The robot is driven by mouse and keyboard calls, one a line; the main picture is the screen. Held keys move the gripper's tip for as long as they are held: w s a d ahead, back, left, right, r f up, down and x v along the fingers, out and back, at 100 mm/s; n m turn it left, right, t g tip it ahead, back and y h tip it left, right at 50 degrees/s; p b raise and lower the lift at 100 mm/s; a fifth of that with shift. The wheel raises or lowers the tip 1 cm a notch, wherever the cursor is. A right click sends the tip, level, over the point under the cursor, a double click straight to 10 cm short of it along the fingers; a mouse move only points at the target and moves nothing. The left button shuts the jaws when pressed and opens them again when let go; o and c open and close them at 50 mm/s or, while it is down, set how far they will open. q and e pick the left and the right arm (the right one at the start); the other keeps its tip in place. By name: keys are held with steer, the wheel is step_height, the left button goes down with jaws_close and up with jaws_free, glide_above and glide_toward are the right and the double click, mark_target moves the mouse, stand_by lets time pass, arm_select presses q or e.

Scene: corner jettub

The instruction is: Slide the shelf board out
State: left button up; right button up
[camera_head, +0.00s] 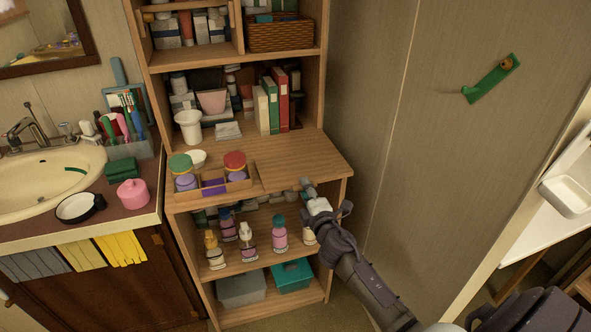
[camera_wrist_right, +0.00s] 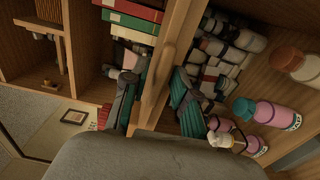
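The wooden shelf board (camera_head: 309,156) lies at mid height in the open shelf unit, its front edge facing me. My right gripper (camera_head: 306,184) is at this front edge, right of the middle. In the right wrist view the board's edge (camera_wrist_right: 153,103) runs between the two fingers of my right gripper (camera_wrist_right: 157,84), one on each side. A rounded wooden bump (camera_wrist_right: 168,58) shows on the edge just beyond the fingertips. I cannot tell whether the fingers press on the wood. My left gripper is not in view.
A wooden tray (camera_head: 221,190) with jars stands on the left of the board. Books (camera_head: 271,103) and a white cup (camera_head: 188,125) stand further back. Several bottles (camera_head: 280,234) stand on the shelf below, close to my right gripper. A wall (camera_head: 400,150) is to the right.

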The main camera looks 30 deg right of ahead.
jaws_close()
steer(key=shift+r, duration=0.2)
steer(key=shift+r+p, duration=0.6)
steer(key=shift+p, duration=0.15)
steer(key=shift+s, duration=0.1)
steer(key=b+v, duration=0.2)
steer(key=v, duration=1.8)
stand_by(0.5)
